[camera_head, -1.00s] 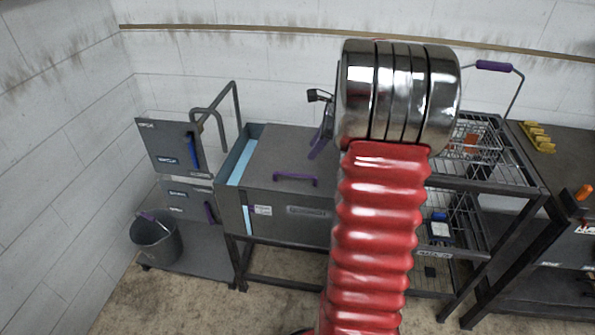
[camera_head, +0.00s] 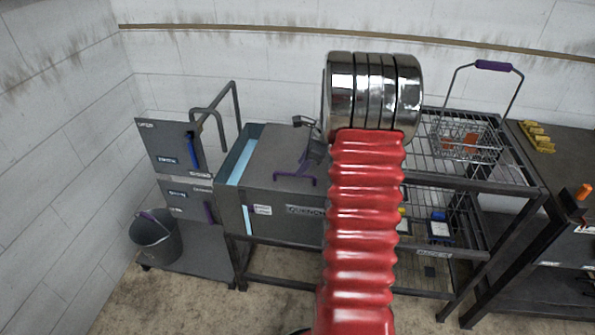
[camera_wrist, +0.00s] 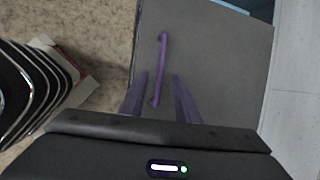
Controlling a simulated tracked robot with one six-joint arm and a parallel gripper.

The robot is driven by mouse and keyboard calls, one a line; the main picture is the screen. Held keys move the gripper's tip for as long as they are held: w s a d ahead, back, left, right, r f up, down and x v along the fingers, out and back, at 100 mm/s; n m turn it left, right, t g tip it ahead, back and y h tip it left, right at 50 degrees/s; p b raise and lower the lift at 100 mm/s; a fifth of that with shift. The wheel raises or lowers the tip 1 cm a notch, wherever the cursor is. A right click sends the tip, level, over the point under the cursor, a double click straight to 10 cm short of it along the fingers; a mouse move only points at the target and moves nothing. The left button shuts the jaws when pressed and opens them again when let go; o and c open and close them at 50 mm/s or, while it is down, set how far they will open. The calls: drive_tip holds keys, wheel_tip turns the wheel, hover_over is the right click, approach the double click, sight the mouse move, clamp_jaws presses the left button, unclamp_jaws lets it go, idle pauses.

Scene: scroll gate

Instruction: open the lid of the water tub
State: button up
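The water tub (camera_head: 232,205) is a dark grey box on a stand, left of centre in the head view. Its flat grey lid (camera_head: 268,155) lies over most of it, with a strip of blue water showing at the left. A purple bar handle (camera_head: 293,178) sits near the lid's front edge and also shows in the wrist view (camera_wrist: 163,55). My gripper (camera_wrist: 160,76) is open, its two purple fingers apart on either side of the handle in that picture. Whether they are down at its height I cannot tell. In the head view my arm hides the tub's right end.
A rack with a wire basket (camera_head: 455,138) stands right of the tub. A dark bench (camera_head: 545,185) is at far right. At left are grey cabinets (camera_head: 172,148) with a bent pipe, and a bucket (camera_head: 155,237) on a low shelf. The wall is close behind.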

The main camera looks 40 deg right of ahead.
sight(298, 184)
drive_tip(key=shift+x, duration=2)
clamp_jaws()
